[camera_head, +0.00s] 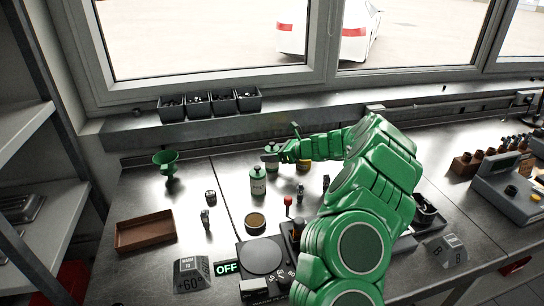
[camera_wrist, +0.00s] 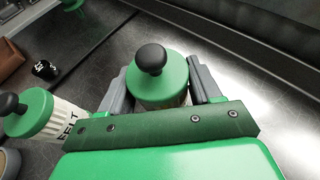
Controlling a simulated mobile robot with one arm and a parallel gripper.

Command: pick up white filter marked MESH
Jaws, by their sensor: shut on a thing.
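A white filter with a green cap and black knob (camera_wrist: 160,78) stands between the fingers of my gripper (camera_wrist: 158,88) in the wrist view. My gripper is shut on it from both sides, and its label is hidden. In the head view my gripper (camera_head: 274,156) is at the back of the bench, around this filter (camera_head: 272,166). A second white filter marked FELT (camera_wrist: 48,118) stands to its left in the wrist view. It also shows in the head view (camera_head: 258,182), in front of my gripper and apart from it.
A green funnel-like stand (camera_head: 168,164) and a brown tray (camera_head: 145,231) are on the left. A round tin (camera_head: 255,222) and a dark scale-like device (camera_head: 262,256) marked OFF are in front. Black bins (camera_head: 210,104) stand on the sill ledge. A yellow item (camera_head: 307,162) is partly hidden behind my arm.

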